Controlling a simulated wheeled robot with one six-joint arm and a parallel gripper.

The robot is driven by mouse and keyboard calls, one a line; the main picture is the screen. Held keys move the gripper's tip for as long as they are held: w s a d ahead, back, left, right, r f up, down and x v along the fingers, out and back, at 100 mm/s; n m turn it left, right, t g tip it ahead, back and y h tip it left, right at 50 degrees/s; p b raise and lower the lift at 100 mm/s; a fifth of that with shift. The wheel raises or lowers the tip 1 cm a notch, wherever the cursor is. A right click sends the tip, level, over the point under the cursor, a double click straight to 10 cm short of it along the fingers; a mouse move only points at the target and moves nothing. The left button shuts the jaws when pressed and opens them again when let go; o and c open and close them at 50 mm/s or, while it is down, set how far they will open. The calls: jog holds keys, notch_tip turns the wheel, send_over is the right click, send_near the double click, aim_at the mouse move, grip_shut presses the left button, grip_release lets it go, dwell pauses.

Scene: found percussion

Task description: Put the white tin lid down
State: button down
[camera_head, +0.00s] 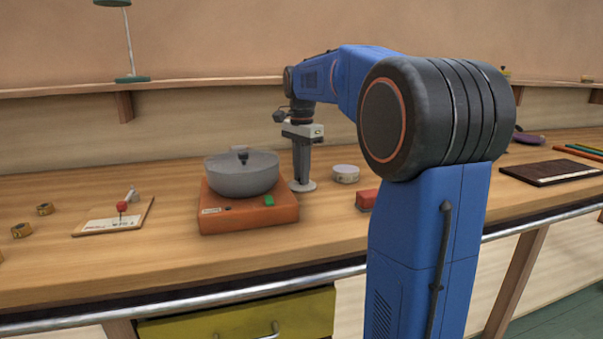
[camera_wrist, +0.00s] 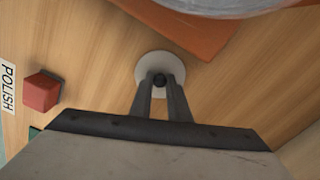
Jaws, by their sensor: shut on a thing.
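The white tin lid (camera_head: 302,186) is a flat pale disc with a dark knob. It shows in the wrist view (camera_wrist: 145,70) under my fingertips. My gripper (camera_head: 302,178) points straight down and is shut on the lid's knob; in the wrist view the fingertips (camera_wrist: 160,84) meet at the knob. The lid is level and at or very close to the bench top, right of the orange burner. I cannot tell whether it touches the wood.
The orange burner (camera_head: 250,216) carries a grey pot (camera_head: 240,178) close to the left of the lid. A round whitish tin (camera_head: 346,174) stands close to the right. A red block (camera_head: 367,199) is nearer the front. A clipboard (camera_head: 100,222) lies farther left on the bench (camera_head: 170,250).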

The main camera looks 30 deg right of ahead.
jog(key=shift+f, duration=0.1)
jog(key=c, duration=1.7)
grip_release()
notch_tip(320, 180, up, 12)
jog(key=shift+r, duration=0.15)
